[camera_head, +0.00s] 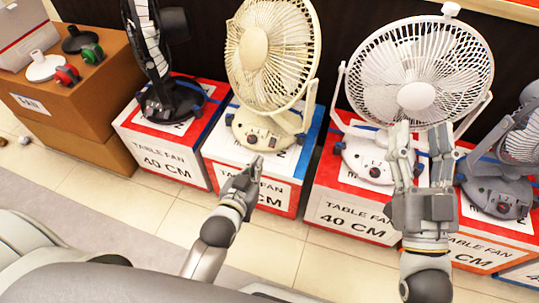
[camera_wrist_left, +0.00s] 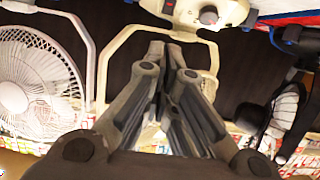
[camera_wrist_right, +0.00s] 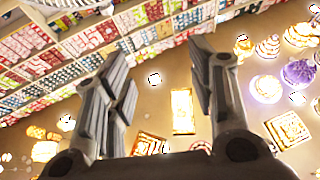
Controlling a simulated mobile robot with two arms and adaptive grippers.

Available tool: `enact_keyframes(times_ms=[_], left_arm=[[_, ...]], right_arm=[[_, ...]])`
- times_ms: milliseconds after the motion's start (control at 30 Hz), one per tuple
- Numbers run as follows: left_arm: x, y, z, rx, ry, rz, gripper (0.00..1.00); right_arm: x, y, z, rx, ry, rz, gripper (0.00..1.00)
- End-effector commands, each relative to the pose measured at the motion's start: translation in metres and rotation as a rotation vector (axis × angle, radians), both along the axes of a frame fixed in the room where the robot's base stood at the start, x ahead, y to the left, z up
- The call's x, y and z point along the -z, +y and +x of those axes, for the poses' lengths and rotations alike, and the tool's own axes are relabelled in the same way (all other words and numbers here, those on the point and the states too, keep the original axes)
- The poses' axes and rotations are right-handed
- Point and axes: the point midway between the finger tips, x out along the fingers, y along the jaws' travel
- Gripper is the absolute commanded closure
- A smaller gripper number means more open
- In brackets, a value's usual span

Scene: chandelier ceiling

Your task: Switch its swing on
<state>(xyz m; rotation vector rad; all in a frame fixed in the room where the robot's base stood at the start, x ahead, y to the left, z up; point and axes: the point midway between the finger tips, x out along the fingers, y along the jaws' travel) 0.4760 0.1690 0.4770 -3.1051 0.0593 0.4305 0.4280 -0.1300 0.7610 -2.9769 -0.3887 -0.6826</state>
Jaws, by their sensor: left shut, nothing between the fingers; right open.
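A cream table fan (camera_head: 268,55) stands on a box, its base (camera_head: 262,130) carrying a row of dark controls. The base also shows at the top of the left wrist view (camera_wrist_left: 228,10), with a dark round knob (camera_wrist_left: 208,15) and a small red part. My left gripper (camera_head: 256,162) is shut and empty, just in front of and below this base, apart from it. A white table fan (camera_head: 418,92) stands to the right, with a dark knob on its base (camera_head: 365,155). My right gripper (camera_head: 421,128) is open and empty, overlapping this fan's lower grille in the head view.
A black fan (camera_head: 160,95) stands left and a grey fan (camera_head: 505,175) far right, each on a box. Tiled floor (camera_head: 130,200) in front of the boxes is clear.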

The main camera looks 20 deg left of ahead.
Motion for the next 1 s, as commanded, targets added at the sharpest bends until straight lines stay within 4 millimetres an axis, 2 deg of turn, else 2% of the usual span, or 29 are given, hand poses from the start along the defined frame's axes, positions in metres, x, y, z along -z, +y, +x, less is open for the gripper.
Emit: enact_keyframes(times_ms=[133, 567, 767, 1000], left_arm=[[-0.004, 0.002, 0.001, -0.004, -0.015, 0.000, 1.00], [-0.003, 0.001, 0.004, -0.004, -0.015, 0.000, 1.00], [0.001, 0.001, 0.018, -0.004, -0.015, 0.000, 1.00], [0.007, 0.000, 0.038, -0.004, -0.016, -0.001, 1.00]], right_arm=[[-0.007, -0.001, -0.005, -0.001, -0.023, 0.007, 0.49], [-0.010, -0.001, -0.007, -0.002, -0.045, 0.012, 0.49], [-0.027, -0.002, -0.018, -0.008, -0.159, 0.045, 0.49], [-0.053, -0.005, -0.042, -0.017, -0.344, 0.099, 0.49]])
